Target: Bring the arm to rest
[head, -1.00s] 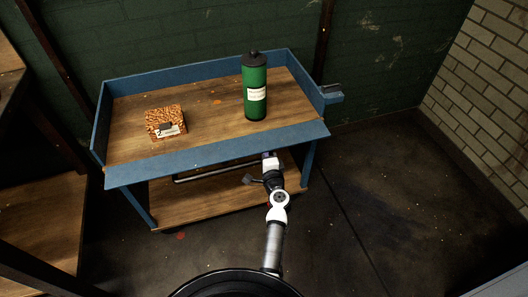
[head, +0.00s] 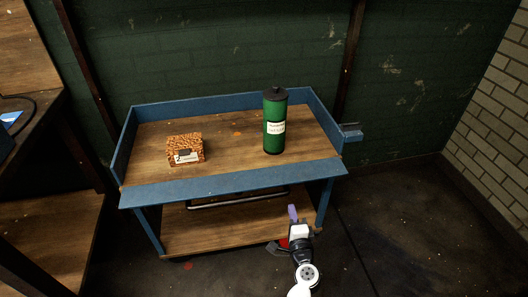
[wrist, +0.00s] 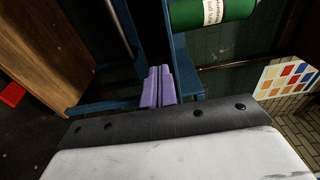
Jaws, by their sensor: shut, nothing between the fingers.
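My gripper (head: 293,214) is in front of the blue cart, low near its lower shelf at the right. Its purple fingers are shut together with nothing between them. The closed fingers also show in the wrist view (wrist: 158,87), pointing towards the cart's blue frame. My arm reaches up from the bottom edge of the head view, and its lower part is cut off there.
The blue cart (head: 235,182) has a wooden top holding a green canister (head: 275,125) and a patterned brown box (head: 185,148). A wooden shelf unit (head: 45,235) stands at the left. Dark floor (head: 400,225) is open to the right of the cart.

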